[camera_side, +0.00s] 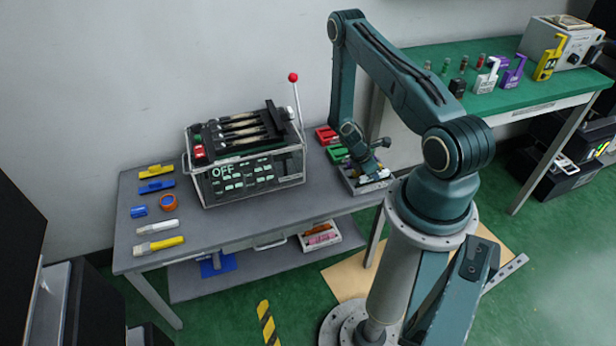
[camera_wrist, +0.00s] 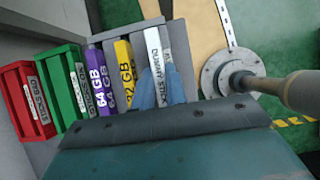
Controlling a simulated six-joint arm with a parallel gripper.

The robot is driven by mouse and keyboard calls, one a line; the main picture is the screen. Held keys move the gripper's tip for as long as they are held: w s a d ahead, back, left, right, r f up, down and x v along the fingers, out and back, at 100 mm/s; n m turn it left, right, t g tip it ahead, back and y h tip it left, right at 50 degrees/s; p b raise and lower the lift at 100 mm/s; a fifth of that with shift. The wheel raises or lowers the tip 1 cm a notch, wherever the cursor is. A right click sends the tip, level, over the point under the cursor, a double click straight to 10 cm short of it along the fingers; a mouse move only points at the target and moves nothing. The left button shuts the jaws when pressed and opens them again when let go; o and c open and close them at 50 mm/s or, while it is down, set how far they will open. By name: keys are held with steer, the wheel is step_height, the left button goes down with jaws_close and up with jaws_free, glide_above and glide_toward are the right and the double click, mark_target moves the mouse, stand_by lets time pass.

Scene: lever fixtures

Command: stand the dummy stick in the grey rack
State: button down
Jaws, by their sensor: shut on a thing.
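The white dummy stick (camera_wrist: 155,52), its label facing the wrist camera, is between the two blue fingers of my gripper (camera_wrist: 161,88), which is shut on it. The stick is at the grey rack (camera_wrist: 181,42), at the right end of the row of sticks. A purple 64 GB stick (camera_wrist: 98,72) and a yellow 32 GB stick (camera_wrist: 125,66) stand in the rack to its left. I cannot tell whether the dummy stick's lower end touches the rack floor. In the side view the grey rack (camera_side: 375,188) sits at the table's right end, under my gripper, which partly hides it.
A green box (camera_wrist: 62,92) and a red box (camera_wrist: 27,100) stand left of the rack. The lever machine (camera_side: 250,165) reading OFF, with a red-knobbed lever (camera_side: 296,95), stands mid-table. Loose sticks (camera_side: 160,243) lie at the table's left. A green bench (camera_side: 500,95) is behind.

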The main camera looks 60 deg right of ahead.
steer(key=shift+f, duration=0.6)
steer(key=c, duration=1.3)
jaws_free()
steer(key=shift+c, duration=0.2)
steer(key=v, duration=1.3)
steer(key=shift+w+a+r, duration=0.15)
steer(key=shift+r, duration=0.15)
steer(key=shift+r, duration=0.1)
